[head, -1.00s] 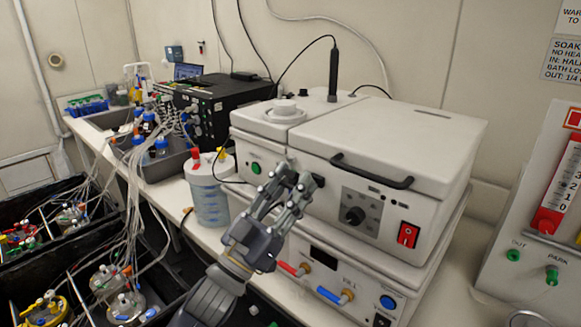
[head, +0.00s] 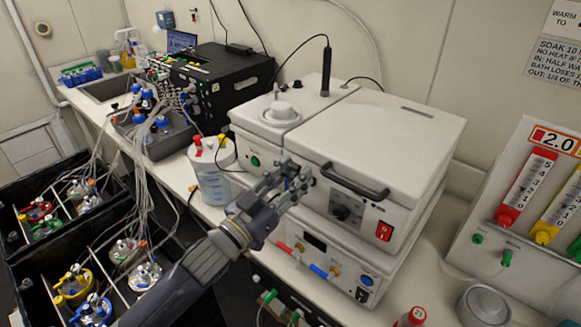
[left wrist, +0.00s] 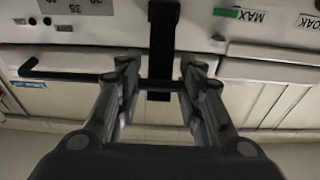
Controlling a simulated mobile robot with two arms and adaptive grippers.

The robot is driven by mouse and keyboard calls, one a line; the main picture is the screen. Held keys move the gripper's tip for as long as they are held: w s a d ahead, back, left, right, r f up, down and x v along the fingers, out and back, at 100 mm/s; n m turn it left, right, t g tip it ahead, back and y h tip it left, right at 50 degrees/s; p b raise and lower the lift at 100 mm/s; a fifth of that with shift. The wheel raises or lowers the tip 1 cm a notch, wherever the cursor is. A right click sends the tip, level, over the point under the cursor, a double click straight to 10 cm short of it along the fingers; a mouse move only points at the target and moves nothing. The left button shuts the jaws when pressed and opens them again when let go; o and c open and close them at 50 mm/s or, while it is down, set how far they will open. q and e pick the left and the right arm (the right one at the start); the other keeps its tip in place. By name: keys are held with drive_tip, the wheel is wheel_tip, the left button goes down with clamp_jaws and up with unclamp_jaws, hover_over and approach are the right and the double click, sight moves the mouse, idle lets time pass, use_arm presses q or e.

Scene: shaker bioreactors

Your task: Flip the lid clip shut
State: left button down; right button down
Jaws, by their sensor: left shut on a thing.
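The white bath unit (head: 325,199) has a closed-looking white lid (head: 375,137) with a black handle (head: 355,184) on its front. The lid clip (left wrist: 163,50) is a black upright strap with a crossbar, seen in the left wrist view at the seam between lid and body. My left gripper (head: 298,177) is at the front left of the unit; its fingers (left wrist: 160,84) are shut on the clip's crossbar, one fingertip at each end. In the head view the fingers mostly hide the clip. Whether it is latched I cannot tell. My right gripper is out of view.
A clear jar (head: 213,180) of bluish liquid stands left of my gripper. The lower unit (head: 320,257) has hose fittings. Trays of tubed bottles (head: 70,285) fill the lower left. A gauge panel (head: 520,215) stands at the right. A red-capped bottle (head: 415,316) is at the front.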

use_arm(q)
drive_tip(key=shift+r, duration=0.2)
idle(0.4)
drive_tip(key=c, duration=0.9)
unclamp_jaws()
drive_tip(key=shift+c, duration=0.2)
drive_tip(key=shift+s+a+f, duration=0.1)
drive_tip(key=shift+f, duration=0.05)
drive_tip(key=v, duration=1.1)
drive_tip(key=shift+s+a, duration=0.3)
